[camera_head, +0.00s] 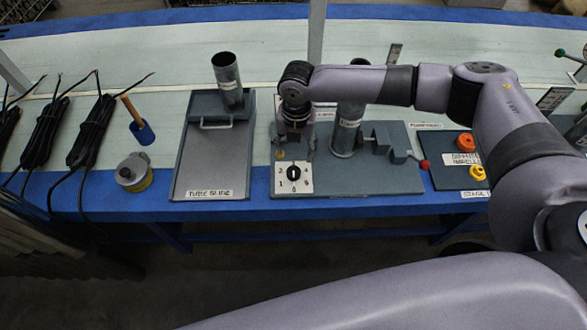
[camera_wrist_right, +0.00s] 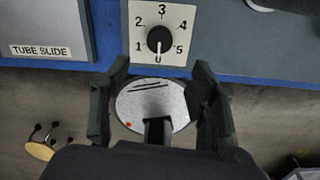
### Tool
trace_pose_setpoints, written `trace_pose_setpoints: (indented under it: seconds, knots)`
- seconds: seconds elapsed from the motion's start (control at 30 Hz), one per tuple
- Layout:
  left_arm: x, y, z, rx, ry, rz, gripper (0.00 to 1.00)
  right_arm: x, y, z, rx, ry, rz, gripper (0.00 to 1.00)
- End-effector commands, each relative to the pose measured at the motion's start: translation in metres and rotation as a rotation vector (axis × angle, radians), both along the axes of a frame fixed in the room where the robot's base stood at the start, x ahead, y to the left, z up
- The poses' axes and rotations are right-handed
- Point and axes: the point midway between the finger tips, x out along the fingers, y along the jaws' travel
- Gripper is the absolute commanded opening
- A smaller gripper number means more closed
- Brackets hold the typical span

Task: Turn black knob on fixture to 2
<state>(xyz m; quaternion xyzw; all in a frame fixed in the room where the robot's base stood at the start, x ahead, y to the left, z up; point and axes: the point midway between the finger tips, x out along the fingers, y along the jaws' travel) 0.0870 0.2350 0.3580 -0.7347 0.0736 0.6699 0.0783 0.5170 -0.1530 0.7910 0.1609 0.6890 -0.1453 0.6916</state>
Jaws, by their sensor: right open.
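The black knob (camera_head: 293,173) sits on a white dial plate (camera_head: 304,186) at the front left of the grey fixture (camera_head: 365,182). My right gripper (camera_head: 295,152) is open, pointing down just behind and above the knob in the head view. In the right wrist view its fingers (camera_wrist_right: 161,68) are apart, with nothing held between them. My left gripper is not in view.
A metal tube (camera_head: 347,135) stands upright on the fixture. A vise-like block with a red-tipped handle (camera_head: 424,164) is at its right. The tube slide tray (camera_head: 210,165) lies left. Orange (camera_head: 466,142) and yellow (camera_head: 477,172) parts are on the right panel. The blue table edge runs in front.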

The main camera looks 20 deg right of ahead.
Motion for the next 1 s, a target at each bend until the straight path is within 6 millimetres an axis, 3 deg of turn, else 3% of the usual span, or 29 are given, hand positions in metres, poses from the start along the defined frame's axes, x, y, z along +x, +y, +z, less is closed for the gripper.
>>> trace_pose_setpoints:
  seconds: [0.3, 0.5, 0.93, 1.0]
  knots:
    - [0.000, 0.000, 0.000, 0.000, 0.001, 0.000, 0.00, 0.000, 0.002, -0.070, -0.001, 0.002, -0.001, 0.54]
    - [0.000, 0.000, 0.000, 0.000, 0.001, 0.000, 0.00, 0.001, 0.002, -0.098, 0.000, 0.000, -0.002, 0.54]
    - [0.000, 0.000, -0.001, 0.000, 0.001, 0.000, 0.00, 0.001, 0.002, -0.108, 0.000, -0.001, -0.001, 0.54]
    - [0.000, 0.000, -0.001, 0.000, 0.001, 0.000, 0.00, 0.001, 0.003, -0.108, 0.000, -0.001, -0.001, 0.50]
